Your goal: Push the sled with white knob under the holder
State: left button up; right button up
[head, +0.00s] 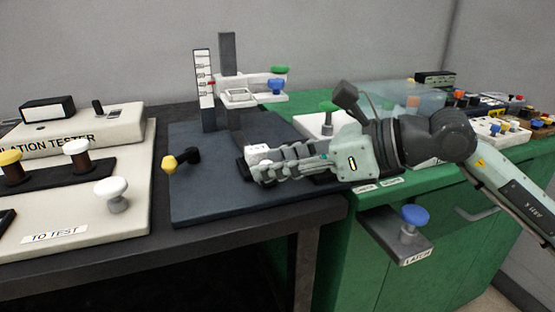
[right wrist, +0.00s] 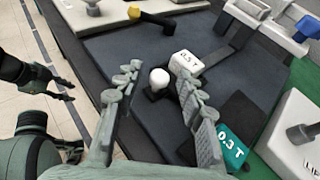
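The white knob (right wrist: 160,78) stands on a dark sled (right wrist: 154,94) between the fingers of my right gripper (right wrist: 152,90) in the right wrist view. The fingers are apart, and I cannot tell whether either touches the knob. A white block marked 0.5 T (right wrist: 187,64) is just beyond the knob. In the head view my right gripper (head: 256,168) hides the knob. The white holder (head: 238,97) is on an upright post behind the gripper. My left gripper (right wrist: 67,91) shows at the left of the right wrist view, its fingers apart and empty, away from the table.
A teal block marked 0.3 T (right wrist: 236,132) is close to my right gripper's right finger. A yellow knob (head: 170,163) is on the dark plate's left side. The tester (head: 75,130) is at left, a blue-knobbed latch (head: 414,215) at front right.

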grip_shut()
jog(key=shift+w, duration=0.1)
dwell(0.3)
